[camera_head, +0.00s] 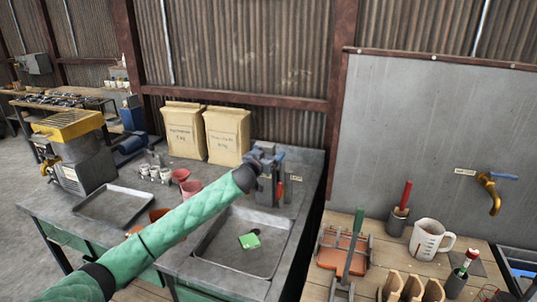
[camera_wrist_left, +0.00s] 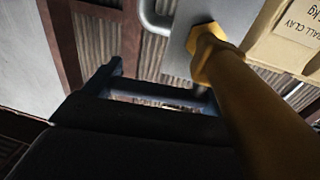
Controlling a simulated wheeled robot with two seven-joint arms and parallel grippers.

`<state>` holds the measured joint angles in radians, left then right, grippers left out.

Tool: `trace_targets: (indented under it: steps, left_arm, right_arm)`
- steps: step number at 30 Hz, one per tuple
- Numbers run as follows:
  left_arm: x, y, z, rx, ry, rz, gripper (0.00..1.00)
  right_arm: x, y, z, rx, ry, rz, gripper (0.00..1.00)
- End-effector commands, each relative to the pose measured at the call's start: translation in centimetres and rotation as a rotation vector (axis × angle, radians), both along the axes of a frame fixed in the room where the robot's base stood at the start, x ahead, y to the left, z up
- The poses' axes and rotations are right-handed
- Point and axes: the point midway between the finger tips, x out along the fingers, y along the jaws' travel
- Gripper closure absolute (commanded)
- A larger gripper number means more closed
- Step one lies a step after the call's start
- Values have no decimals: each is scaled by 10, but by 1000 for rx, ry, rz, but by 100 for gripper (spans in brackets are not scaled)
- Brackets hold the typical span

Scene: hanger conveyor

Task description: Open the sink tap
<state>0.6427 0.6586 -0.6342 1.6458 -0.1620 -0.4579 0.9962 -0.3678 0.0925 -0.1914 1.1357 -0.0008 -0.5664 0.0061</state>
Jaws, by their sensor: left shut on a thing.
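The brass sink tap (camera_head: 490,193) with a blue lever (camera_head: 504,176) is fixed to the grey wall panel at the far right of the head view. No gripper is near it. My left gripper (camera_head: 267,154) is above the back corner of the grey bench, beside the paper bags and far left of the tap. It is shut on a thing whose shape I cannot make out. The left wrist view shows dark blue gripper parts (camera_wrist_left: 116,78) and, close beside them, a brownish-yellow handle-like thing (camera_wrist_left: 255,110). My right gripper is not in view.
Clay bags (camera_head: 227,136) stand on the grey bench left of my left gripper.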

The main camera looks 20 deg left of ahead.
Motion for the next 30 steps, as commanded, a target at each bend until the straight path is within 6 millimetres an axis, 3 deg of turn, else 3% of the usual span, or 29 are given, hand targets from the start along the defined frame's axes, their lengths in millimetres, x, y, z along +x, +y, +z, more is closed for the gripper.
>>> trace_targets:
  steps: [7, 8, 10, 30]
  left_arm:
    - [0, 0, 1, 0, -2, -1, 57]
    - [0, 0, 1, 0, -2, -1, 13]
    - [0, 0, 1, 0, -2, -1, 0]
    - [2, 3, 2, 2, -1, 25, 0]
  right_arm:
    - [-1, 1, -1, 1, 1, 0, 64]
    - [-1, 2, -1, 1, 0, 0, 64]
    - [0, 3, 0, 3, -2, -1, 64]
    - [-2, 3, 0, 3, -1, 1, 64]
